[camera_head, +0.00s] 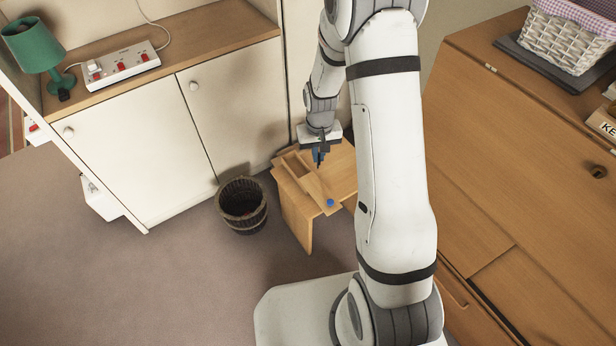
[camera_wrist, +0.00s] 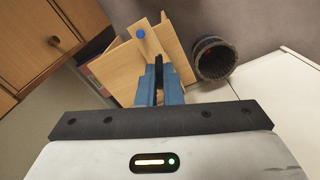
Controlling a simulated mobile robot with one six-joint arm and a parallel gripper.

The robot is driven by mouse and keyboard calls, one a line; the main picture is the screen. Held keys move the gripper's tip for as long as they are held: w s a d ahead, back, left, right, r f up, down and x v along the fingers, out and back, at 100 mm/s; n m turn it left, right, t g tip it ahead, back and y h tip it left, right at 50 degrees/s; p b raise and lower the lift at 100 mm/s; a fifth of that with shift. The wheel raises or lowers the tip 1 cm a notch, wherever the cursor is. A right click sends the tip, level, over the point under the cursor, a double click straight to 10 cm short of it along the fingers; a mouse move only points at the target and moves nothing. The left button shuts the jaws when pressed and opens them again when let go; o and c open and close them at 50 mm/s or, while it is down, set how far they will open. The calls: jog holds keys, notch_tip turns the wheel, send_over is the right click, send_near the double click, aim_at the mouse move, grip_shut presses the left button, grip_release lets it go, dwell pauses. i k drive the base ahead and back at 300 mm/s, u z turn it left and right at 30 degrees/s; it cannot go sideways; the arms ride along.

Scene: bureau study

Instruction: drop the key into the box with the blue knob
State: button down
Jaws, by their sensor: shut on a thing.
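The light wooden box (camera_head: 305,178) lies on a small wooden stand. A blue knob (camera_head: 330,202) is on its near end, and an open recess (camera_head: 296,164) shows at its far end. In the wrist view the blue knob (camera_wrist: 141,34) is beyond my fingertips. My gripper (camera_head: 318,160) points down above the box. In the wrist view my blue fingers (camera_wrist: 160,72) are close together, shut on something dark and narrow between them. I take it for the key, but its shape is mostly hidden.
The small stand (camera_head: 344,172) is beside a dark wicker bin (camera_head: 242,204), which also shows in the wrist view (camera_wrist: 214,58). A white cupboard (camera_head: 150,150) stands on the left and a wooden bureau (camera_head: 520,180) on the right. Carpet in front is clear.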

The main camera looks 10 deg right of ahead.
aim_at(305, 173)
jog(key=u, duration=0.05)
jog(key=i, duration=0.9)
jog(key=z, duration=0.05)
